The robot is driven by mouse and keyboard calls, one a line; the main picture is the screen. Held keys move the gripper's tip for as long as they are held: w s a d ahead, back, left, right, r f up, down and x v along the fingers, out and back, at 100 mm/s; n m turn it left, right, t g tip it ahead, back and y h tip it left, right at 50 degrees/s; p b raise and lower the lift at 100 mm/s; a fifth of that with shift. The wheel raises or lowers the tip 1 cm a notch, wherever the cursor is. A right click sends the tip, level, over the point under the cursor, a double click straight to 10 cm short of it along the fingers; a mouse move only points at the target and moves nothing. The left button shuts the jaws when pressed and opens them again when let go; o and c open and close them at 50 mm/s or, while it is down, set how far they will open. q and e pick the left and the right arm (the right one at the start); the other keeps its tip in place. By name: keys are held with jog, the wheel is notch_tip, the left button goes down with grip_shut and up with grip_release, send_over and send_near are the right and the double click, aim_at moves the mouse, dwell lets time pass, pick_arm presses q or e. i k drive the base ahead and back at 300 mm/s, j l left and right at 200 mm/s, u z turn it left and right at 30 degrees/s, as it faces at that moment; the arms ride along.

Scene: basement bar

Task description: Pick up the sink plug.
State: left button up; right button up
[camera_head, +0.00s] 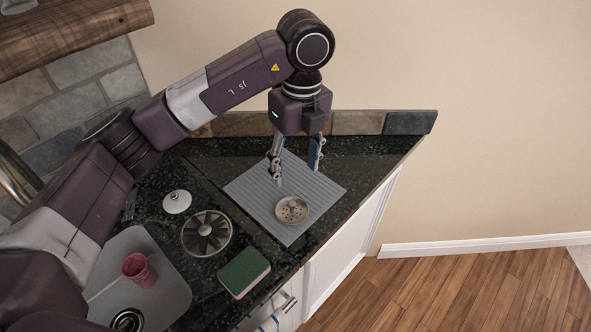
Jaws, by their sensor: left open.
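A round, beige-metal disc with small holes (292,210) lies on a grey ribbed mat (250,190) on the dark counter. A small white domed piece with a knob on top (177,202) lies on the counter to the left, near the sink. I cannot tell for sure which of these two is the sink plug. My left gripper (297,174) points down over the mat, open and empty, its fingers apart. In the picture it is just above the holed disc, seemingly not touching it. My right gripper is not in view.
A round metal-rimmed piece with dark fins (206,234) and a green-topped sponge (243,271) are on the counter. A pink cup (139,268) stands in the sink (165,290) at lower left. A low stone backsplash (357,122) runs behind the mat. Wooden floor is clear at right.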

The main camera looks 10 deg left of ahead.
aim_at(177, 201)
jog(key=k+l, duration=0.15)
jog(key=l, duration=0.2)
jog(key=k+l, duration=0.15)
jog(key=l, duration=0.2)
jog(key=k+l, duration=0.15)
jog(key=l, duration=0.2)
